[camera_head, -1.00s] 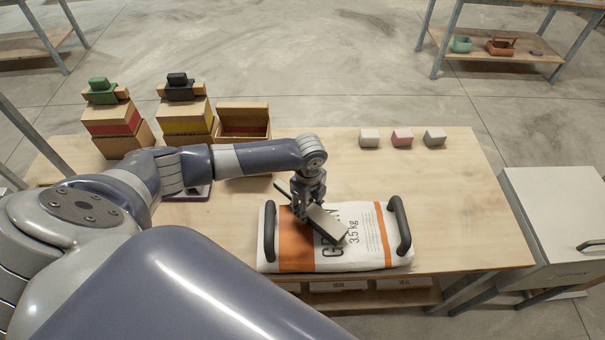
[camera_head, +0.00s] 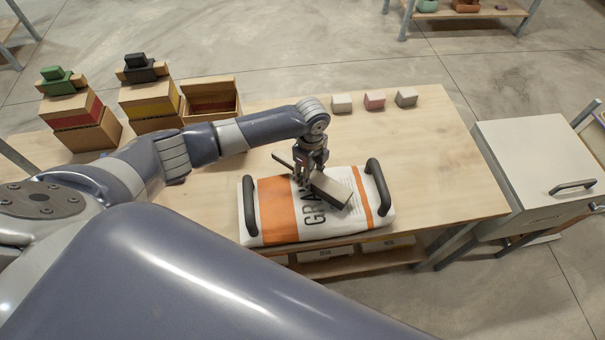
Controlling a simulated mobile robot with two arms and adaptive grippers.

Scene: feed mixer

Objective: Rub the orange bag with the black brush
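The bag (camera_head: 275,217) is white with orange bands and black print, and lies flat on the table with a dark handle at each end. My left gripper (camera_head: 313,176) points down over the bag's middle and is shut on a brush (camera_head: 331,190). The contact side is hidden. My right gripper is not in view.
Several cartons, topped by a green item (camera_head: 58,80) and a black item (camera_head: 140,68), stand at the back left beside an open box (camera_head: 211,97). White, pink and grey blocks (camera_head: 374,99) stand along the back. A white cabinet (camera_head: 537,160) is at right. The table's right side is clear.

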